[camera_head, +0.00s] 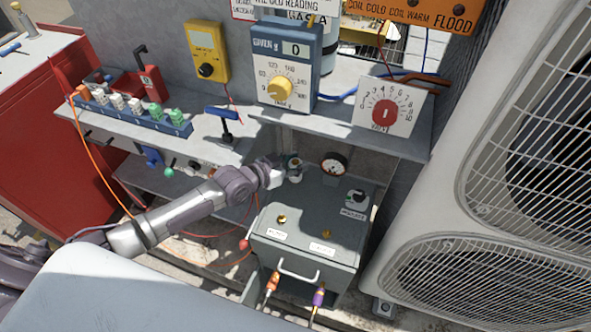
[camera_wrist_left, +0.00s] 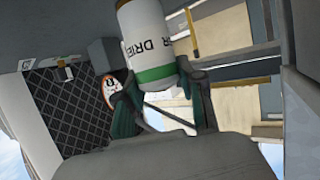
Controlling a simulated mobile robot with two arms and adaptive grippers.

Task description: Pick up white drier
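The white drier (camera_wrist_left: 148,42), a white cylinder with dark lettering and a green band, shows close up in the left wrist view. My left gripper (camera_wrist_left: 162,92) has one dark finger on each side of its end and appears shut on it. In the head view my left gripper (camera_head: 287,171) is above the back left of the grey box (camera_head: 305,220), with a small pale thing at its fingertips; the fingers are too small to read there. My right gripper is not in view.
A blue rack (camera_head: 150,122) with several white and green-topped pieces stands on the shelf at left. A yellow meter (camera_head: 206,52), a blue dial unit (camera_head: 286,68) and a red-knob panel (camera_head: 385,108) stand behind. A large condenser (camera_head: 480,180) blocks the right. Hoses hang below.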

